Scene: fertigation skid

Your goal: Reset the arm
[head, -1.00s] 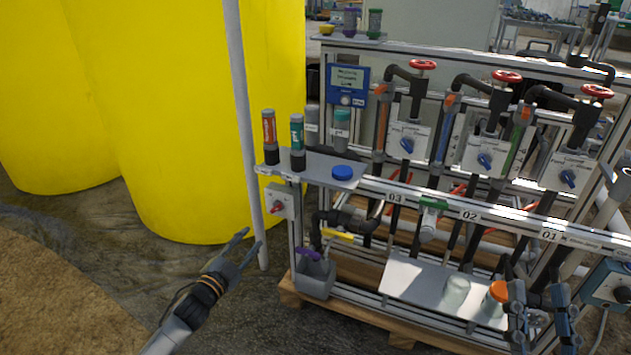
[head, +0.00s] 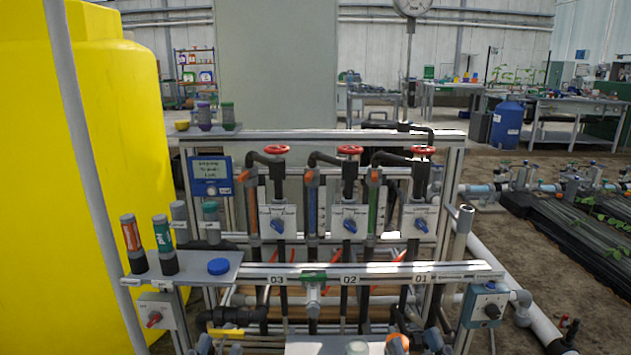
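Only the fingertips of my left gripper (head: 220,347) show at the bottom edge, below the yellow valve handle (head: 226,332). They stand apart with nothing seen between them. The fingertips of my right gripper (head: 424,340) show at the bottom edge, just right of the orange-capped bottle (head: 397,343). They also stand apart and look empty. The rest of both grippers and my arms is out of the frame.
The skid frame (head: 380,272) fills the middle, with red handwheels (head: 349,150) and blue-knobbed valves. A yellow tank (head: 90,200) and grey pole (head: 85,150) stand left.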

